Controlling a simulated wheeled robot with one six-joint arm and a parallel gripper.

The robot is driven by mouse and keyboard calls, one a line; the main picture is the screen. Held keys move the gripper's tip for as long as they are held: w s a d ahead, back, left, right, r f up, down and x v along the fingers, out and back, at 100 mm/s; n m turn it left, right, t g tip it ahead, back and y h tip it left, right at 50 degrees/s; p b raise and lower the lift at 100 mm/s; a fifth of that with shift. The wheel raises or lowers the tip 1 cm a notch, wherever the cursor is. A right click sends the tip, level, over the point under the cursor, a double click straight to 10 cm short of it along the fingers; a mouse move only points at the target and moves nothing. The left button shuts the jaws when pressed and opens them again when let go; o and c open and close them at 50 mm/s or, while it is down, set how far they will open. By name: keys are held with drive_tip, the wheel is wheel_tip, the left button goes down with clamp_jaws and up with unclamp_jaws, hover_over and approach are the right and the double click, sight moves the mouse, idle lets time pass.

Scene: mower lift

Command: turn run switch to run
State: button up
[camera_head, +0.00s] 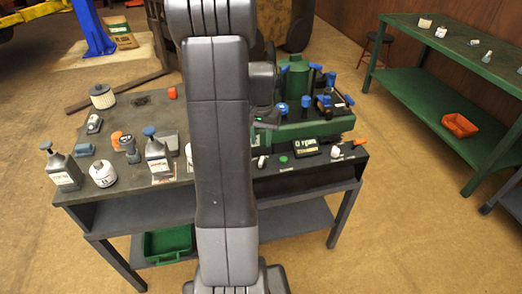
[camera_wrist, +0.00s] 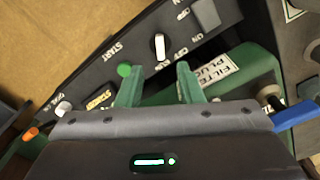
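A green START button (camera_wrist: 124,70) is left of the fingers. Another white knob (camera_wrist: 62,108) and an orange part (camera_wrist: 30,133) lie further left. A FILTER PLUG label (camera_wrist: 214,70) sits beside the right finger. Bottles crowd the bench's left side. A green table (camera_head: 420,105) stands at right.

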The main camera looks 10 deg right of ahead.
wheel_tip(320, 180, up, 5)
hover_over(261, 160)
drive_tip(key=shift+s+r, duration=0.1)
idle(0.3)
wheel_tip(261, 160, down, 14)
drive_tip(key=shift+r, duration=0.1)
idle(0.4)
idle(0.3)
